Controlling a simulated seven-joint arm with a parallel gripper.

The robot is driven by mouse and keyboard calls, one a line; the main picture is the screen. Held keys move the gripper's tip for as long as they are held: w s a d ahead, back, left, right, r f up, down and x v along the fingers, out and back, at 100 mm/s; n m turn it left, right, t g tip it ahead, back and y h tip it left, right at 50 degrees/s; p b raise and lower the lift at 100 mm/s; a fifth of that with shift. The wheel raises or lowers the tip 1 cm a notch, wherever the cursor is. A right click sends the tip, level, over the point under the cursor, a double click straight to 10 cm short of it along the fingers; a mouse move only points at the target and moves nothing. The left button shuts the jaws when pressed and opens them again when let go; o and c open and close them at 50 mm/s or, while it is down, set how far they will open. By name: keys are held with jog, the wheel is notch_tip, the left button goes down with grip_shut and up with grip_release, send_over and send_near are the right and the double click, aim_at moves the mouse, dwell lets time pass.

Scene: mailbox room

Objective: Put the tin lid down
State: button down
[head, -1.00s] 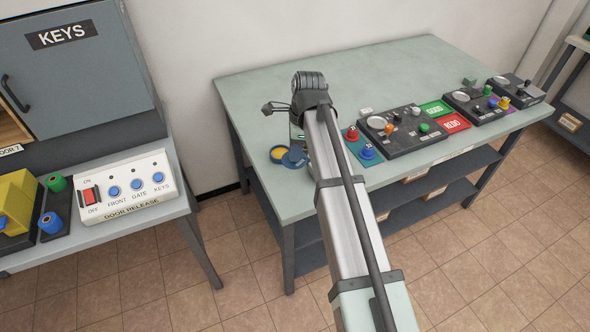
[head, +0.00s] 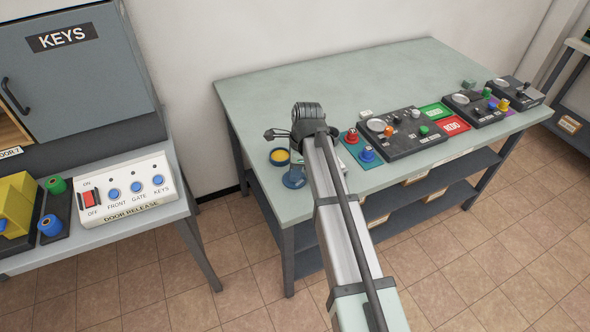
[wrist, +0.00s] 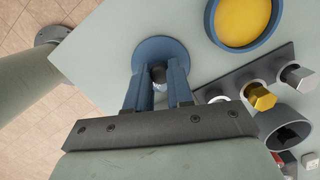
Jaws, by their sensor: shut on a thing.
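The tin lid is a flat blue disc with a dark knob. In the wrist view the lid (wrist: 160,52) lies under my gripper (wrist: 158,82), whose two blue fingers are shut on the knob. In the head view the lid (head: 293,180) shows at the left front of the green table, just left of my arm. I cannot tell if it touches the tabletop. The open blue tin (head: 279,156) with yellow contents stands just behind the lid. It also shows at the upper right of the wrist view (wrist: 242,18), apart from the lid. My fingertips are hidden in the head view.
In the wrist view a grey strip with a gold hex piece (wrist: 259,96) and silver ones stands right of my gripper. A red knob (head: 351,136) and a blue knob (head: 367,153) stand right of my arm. The table's (head: 290,90) back left is bare.

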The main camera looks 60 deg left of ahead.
aim_at(301, 179)
jog(key=c, duration=1)
grip_release()
notch_tip(301, 179, up, 12)
jog(key=w, duration=0.1)
jog(key=shift+w+d, duration=0.3)
jog(key=shift+d, duration=0.05)
